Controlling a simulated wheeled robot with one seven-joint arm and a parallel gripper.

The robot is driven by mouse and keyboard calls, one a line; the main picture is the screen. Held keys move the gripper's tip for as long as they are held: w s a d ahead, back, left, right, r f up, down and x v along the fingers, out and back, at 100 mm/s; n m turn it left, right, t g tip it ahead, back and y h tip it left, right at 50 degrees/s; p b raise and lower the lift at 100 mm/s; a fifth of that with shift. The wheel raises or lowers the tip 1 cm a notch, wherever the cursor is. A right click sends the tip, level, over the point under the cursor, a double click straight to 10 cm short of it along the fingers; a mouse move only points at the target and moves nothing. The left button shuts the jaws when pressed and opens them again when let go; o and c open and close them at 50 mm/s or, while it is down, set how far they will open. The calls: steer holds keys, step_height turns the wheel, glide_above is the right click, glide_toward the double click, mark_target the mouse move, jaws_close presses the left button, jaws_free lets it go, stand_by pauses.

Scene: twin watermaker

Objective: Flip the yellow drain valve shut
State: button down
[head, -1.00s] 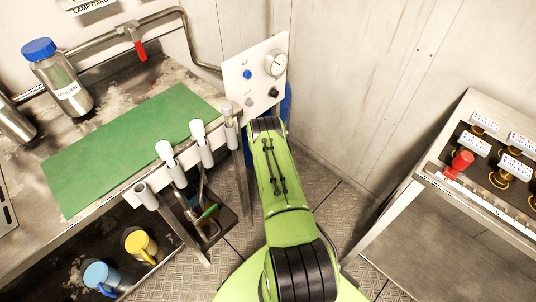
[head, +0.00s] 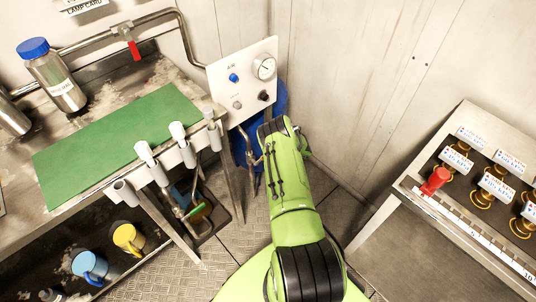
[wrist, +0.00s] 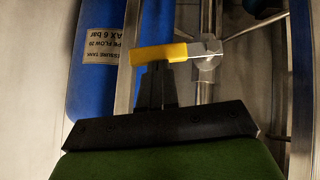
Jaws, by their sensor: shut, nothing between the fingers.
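The yellow drain valve lever (wrist: 160,53) shows in the wrist view. It lies nearly level, pointing left from a metal valve body (wrist: 206,54) on an upright pipe, crosswise to that pipe. My gripper (wrist: 157,70) is shut and empty, its dark fingertips close below the lever's yellow sleeve. I cannot tell whether they touch it. In the head view my green arm reaches down beside the wall panel, and the lever and my fingers cannot be made out there.
A blue tank (wrist: 95,60) stands left of the lever, behind an upright metal post (wrist: 128,60). In the head view, a gauge panel (head: 240,82) and a bench with a green mat (head: 115,145) are left of my arm. A sloped console (head: 450,200) is on the right.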

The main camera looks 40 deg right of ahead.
steer(key=shift+d+f+b, duration=0.3)
steer(key=shift+f+b, duration=0.05)
steer(key=shift+b, duration=0.05)
steer(key=shift+d+f, duration=0.1)
stand_by(0.4)
